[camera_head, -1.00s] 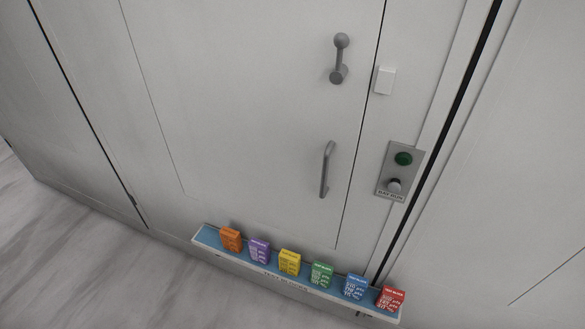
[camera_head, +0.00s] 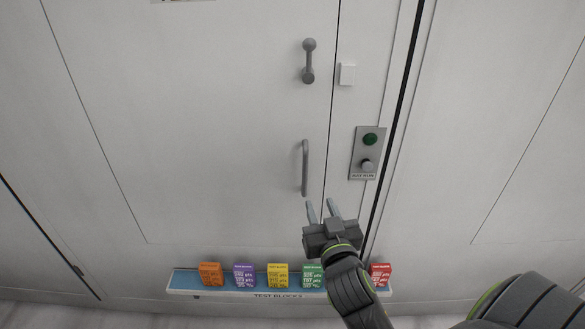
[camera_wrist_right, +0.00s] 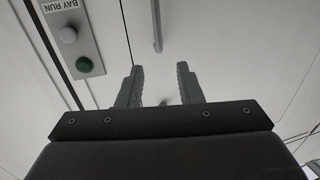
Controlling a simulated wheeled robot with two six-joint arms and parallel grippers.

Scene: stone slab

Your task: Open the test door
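The test door (camera_head: 220,130) is a pale panel that looks closed, with a thin seam along its right edge. A grey vertical bar handle (camera_head: 305,168) is on it near that seam. Above the handle is a grey lever latch with a ball end (camera_head: 309,60). My right gripper (camera_head: 322,208) is open and empty, its fingertips just below the handle in the head view, apart from it as far as I can tell. In the right wrist view the open fingers (camera_wrist_right: 160,85) show, with the handle's end (camera_wrist_right: 157,45) above and between them. My left gripper is not in view.
A control plate (camera_head: 365,153) with a green button and a knob is right of the seam, below a small white box (camera_head: 347,75). A shelf (camera_head: 185,283) with several coloured test blocks sticks out low, and my right forearm passes in front of it.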

